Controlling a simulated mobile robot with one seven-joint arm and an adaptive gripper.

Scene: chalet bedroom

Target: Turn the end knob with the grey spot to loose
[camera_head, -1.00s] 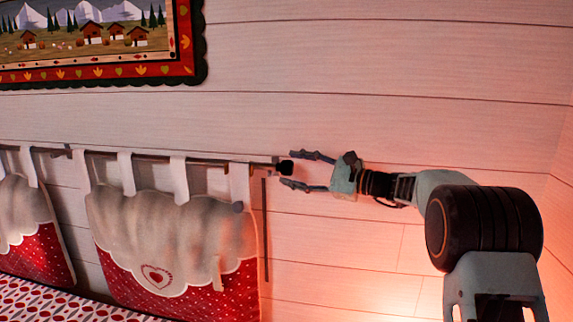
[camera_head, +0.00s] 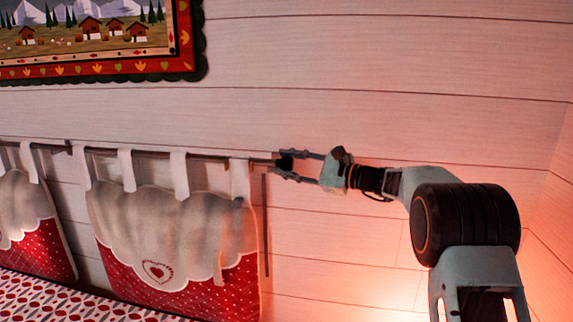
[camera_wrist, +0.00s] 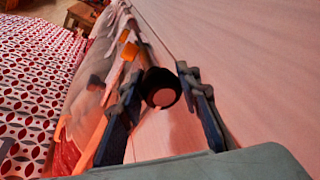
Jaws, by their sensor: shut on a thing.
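A dark end knob (camera_head: 285,163) sits at the right end of a curtain-style rod on the wall. In the wrist view the knob (camera_wrist: 161,88) shows a round black body with a pale grey-pink spot on its end face. My gripper (camera_head: 283,163) reaches in from the right, with one finger above and one below the knob, and is shut on it. In the wrist view the fingers (camera_wrist: 160,98) stand on either side of the knob. The thin rod (camera_head: 215,158) runs left from the knob.
Fabric hangings (camera_head: 175,235) in cream and red hang from the rod by loops. A thin dark vertical stick (camera_head: 266,225) is on the wall just below the knob. A framed picture (camera_head: 100,40) hangs above left. The plank wall to the right is clear.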

